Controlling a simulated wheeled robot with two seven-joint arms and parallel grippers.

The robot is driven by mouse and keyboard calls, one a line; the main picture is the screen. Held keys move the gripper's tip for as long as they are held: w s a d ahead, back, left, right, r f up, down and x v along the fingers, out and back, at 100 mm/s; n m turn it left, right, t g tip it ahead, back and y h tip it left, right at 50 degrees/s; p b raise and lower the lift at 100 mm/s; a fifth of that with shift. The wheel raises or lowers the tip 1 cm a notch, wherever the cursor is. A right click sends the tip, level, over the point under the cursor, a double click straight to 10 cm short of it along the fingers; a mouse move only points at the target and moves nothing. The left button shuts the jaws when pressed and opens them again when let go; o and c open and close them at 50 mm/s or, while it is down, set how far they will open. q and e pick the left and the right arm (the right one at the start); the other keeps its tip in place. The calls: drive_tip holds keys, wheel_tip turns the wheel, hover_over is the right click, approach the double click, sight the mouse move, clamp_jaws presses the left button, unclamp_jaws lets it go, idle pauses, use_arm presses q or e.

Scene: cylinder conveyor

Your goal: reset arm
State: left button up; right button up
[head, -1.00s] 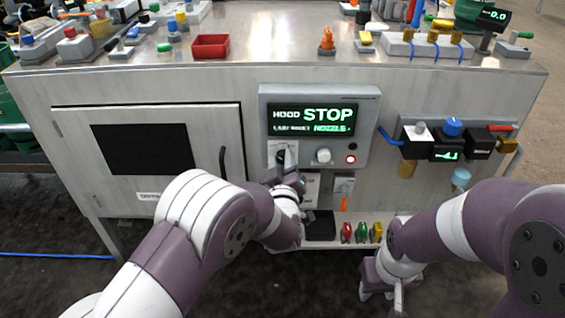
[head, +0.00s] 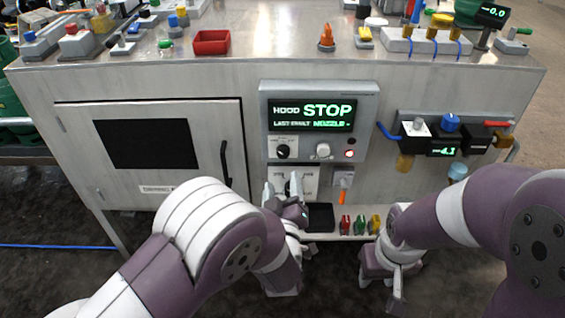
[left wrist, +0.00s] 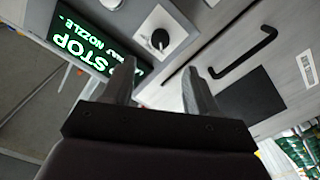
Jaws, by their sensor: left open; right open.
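My left gripper (head: 282,190) is open in front of the cabinet, just below the control panel (head: 367,115). In the left wrist view its two fingers (left wrist: 158,85) stand apart with nothing between them. The black knob (head: 283,152) on the panel is in plain view above the gripper; it also shows in the left wrist view (left wrist: 160,39), beyond the fingertips and clear of them. The screen (head: 312,116) reads HOOD STOP, LAST FAULT NOZZLE. My right gripper (head: 384,283) hangs low at the right, in front of the cabinet, open and away from everything.
A white knob (head: 323,150) and a lit red button (head: 350,154) sit on the panel. The hood door handle (head: 225,163) is left of my left gripper. A low shelf holds a black tray (head: 320,217) and several coloured items. Valves (head: 450,123) stick out at the right.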

use_arm(q)
drive_tip(key=s, duration=0.2)
drive_tip(key=shift+s, duration=0.3)
